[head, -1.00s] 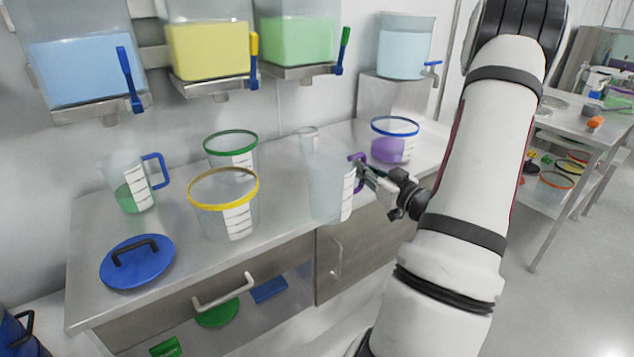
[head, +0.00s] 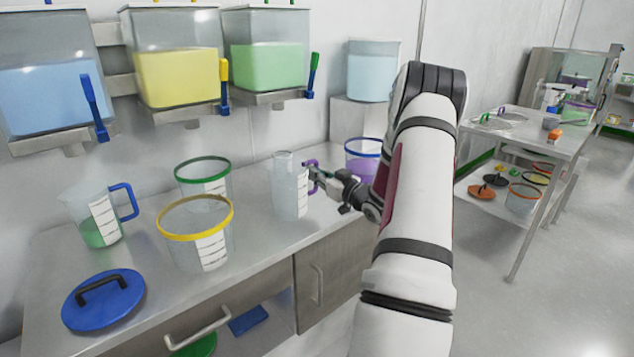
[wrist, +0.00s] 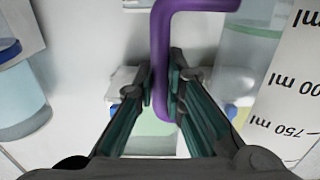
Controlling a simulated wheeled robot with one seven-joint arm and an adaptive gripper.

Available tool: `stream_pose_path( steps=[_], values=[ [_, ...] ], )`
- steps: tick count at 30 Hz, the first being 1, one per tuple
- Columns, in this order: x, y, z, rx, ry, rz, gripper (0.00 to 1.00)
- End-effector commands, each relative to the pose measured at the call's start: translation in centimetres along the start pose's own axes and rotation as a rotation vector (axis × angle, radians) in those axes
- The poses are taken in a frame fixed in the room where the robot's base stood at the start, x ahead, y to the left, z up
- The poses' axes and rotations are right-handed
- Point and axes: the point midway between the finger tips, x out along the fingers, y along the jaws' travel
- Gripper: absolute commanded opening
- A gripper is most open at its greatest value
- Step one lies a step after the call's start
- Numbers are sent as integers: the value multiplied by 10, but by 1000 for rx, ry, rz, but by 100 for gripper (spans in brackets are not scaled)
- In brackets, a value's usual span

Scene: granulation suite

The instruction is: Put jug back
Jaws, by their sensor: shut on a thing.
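The clear jug with a purple handle and a white measuring scale (head: 286,197) is in the middle of the head view, upright over the steel counter. I cannot tell whether its base touches the counter. My gripper (head: 316,176) is to its right, shut on its handle. In the wrist view, the purple handle (wrist: 161,60) runs between the fingers of my gripper (wrist: 161,88), and part of the jug's scale (wrist: 290,90) shows at the right. A second jug with a blue handle (head: 97,210) and some green liquid stands at the counter's left.
The counter (head: 240,240) also holds a yellow-rimmed bucket (head: 190,240), a green-rimmed bucket (head: 200,180), a blue-rimmed bucket with purple contents (head: 362,161) and a blue lid (head: 105,305). Liquid dispensers (head: 180,75) hang above. A steel trolley (head: 540,145) stands right.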

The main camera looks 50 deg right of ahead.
Motion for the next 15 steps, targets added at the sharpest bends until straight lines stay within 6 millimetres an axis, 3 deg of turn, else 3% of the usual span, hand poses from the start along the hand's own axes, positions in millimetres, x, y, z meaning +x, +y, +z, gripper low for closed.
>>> stream_pose_path(
  steps=[4, 15],
  values=[
    [0, 0, 22, 2, 1, 1, 0],
    [0, 0, 26, 0, 1, 0, 0]
  ],
)
